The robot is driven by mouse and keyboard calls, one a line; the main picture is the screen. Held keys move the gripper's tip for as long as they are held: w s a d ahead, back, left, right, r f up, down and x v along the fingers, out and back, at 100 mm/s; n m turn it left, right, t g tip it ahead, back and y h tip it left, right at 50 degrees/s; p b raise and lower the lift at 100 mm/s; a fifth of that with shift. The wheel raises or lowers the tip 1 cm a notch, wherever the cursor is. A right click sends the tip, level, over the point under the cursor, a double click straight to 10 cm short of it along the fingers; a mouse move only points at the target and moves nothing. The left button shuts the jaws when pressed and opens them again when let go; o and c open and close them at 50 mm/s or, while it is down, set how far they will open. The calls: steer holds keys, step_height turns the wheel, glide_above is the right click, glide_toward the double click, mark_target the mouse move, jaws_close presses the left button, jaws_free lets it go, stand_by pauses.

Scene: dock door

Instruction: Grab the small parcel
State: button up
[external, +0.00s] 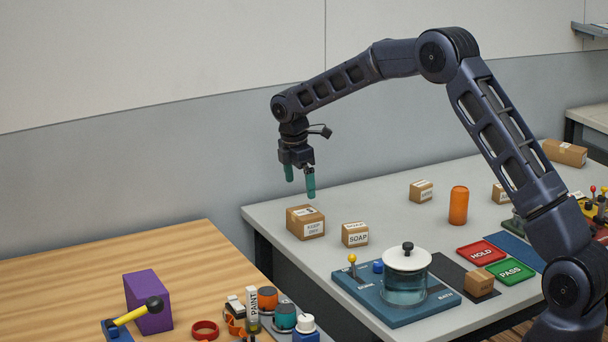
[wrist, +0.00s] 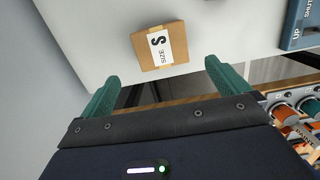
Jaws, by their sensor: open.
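A brown cardboard parcel (external: 306,223) stands near the left end of the grey table in the external view, with a white label on its side that seems to read "KEEP DRY". In the wrist view a parcel (wrist: 160,47), apparently the same one, shows a white "SIZE S" label on its top, just beyond the fingertips. My gripper (external: 300,184) hangs above this parcel, teal fingers pointing down, apart from it. In the wrist view my gripper (wrist: 162,76) is open, with nothing between its fingers.
Further right are a blue station (external: 385,305) with a lidded glass tank (external: 405,280), an orange cylinder (external: 458,206) and other small boxes (external: 421,191). A gap separates the wooden table (external: 90,265) at left.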

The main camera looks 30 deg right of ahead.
mark_target(305, 211)
steer(key=shift+w+a+f, duration=0.15)
steer(key=shift+w+f, duration=0.05)
steer(key=shift+f, duration=0.4)
steer(key=f, duration=0.5)
steer(key=shift+d, duration=0.4)
steer(key=shift+s+d+f, duration=0.1)
steer(key=shift+d+f, duration=0.15)
steer(key=shift+f, duration=0.65)
steer(key=shift+s+d+f, duration=0.1)
steer(key=shift+d+f, duration=0.1)
steer(key=shift+f, duration=0.65)
steer(key=shift+s+d+f, duration=0.1)
steer(key=shift+d+f, duration=0.15)
steer(key=shift+f, duration=0.65)
steer(key=c, duration=1)
